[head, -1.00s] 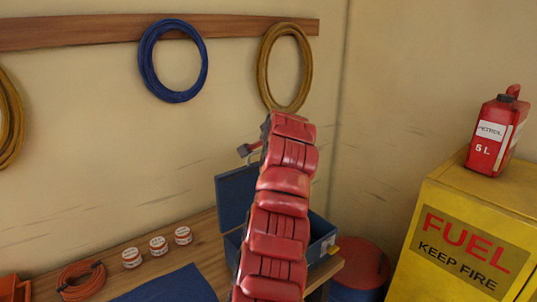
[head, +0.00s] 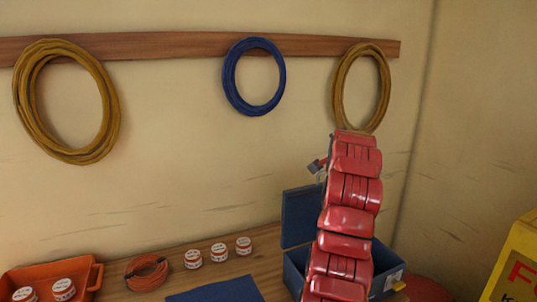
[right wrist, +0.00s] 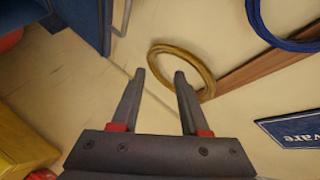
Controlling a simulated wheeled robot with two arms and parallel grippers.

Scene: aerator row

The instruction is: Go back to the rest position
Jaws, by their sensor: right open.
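My right arm, red and segmented, rises through the right half of the head view in front of the blue toolbox. Its gripper (head: 318,165) shows only in small part at the arm's top, against the wall. In the right wrist view my right gripper (right wrist: 160,76) is open, with nothing between its two dark fingers. A yellow hose coil (right wrist: 205,58) shows beyond the fingertips in that view. My left gripper is not in view.
A wooden rail (head: 190,45) carries yellow (head: 32,110) and blue (head: 232,85) coils. The workbench (head: 255,270) bears an open blue toolbox (head: 298,218), small tins (head: 219,252), an orange coil (head: 148,272), an orange tray (head: 95,277) and a blue mat (head: 215,291). A yellow cabinet (head: 520,250) stands right.

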